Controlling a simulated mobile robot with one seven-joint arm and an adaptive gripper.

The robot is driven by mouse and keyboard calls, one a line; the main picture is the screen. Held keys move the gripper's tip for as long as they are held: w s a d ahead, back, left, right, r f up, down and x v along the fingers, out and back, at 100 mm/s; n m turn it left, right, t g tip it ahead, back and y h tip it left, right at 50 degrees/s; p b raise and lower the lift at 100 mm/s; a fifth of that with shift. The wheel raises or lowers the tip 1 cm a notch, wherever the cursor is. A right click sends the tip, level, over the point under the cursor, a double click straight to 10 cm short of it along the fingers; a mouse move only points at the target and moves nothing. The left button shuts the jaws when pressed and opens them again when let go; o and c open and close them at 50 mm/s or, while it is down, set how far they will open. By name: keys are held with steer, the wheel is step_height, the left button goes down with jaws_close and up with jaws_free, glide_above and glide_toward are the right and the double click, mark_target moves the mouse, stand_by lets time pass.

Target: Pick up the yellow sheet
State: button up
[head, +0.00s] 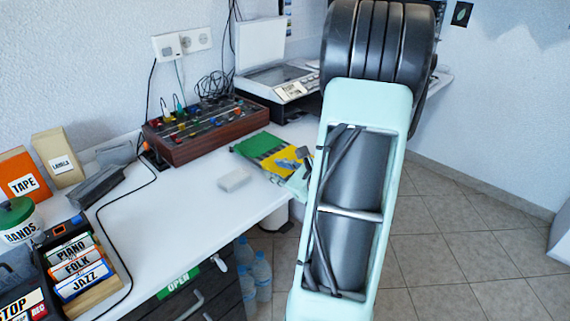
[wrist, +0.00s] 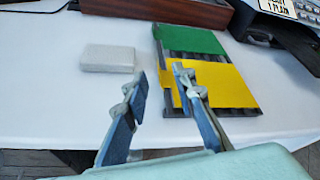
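The yellow sheet (head: 267,148) lies on the white desk in the head view, beside a green sheet (head: 252,144). In the wrist view the yellow sheet (wrist: 228,85) lies in front of the green sheet (wrist: 190,39), both on a dark striped backing. My gripper (wrist: 160,84) is open, with nothing between its fingers. Its right finger overlaps the left part of the yellow sheet in the wrist view; I cannot tell whether it touches. Its left finger is over bare desk. In the head view my gripper (head: 294,160) shows partly at the sheet's right, and my arm hides some of it.
A small whitish block (wrist: 108,58) lies left of the sheets. A brown mixer box (head: 205,128) and a scanner with raised lid (head: 280,85) stand behind. The desk's front edge (head: 245,231) is near. The middle of the desk (head: 165,225) is clear.

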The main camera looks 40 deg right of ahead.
mark_target(265, 167)
steer(key=shift+a+b+x, duration=0.15)
steer(key=shift+b+x, duration=0.2)
steer(key=shift+x, duration=1.2)
steer(key=shift+a+b+x, duration=0.1)
steer(key=shift+b+x, duration=0.2)
steer(key=shift+x, duration=1.25)
steer(key=shift+f, duration=0.1)
steer(key=shift+c, duration=0.6)
jaws_close()
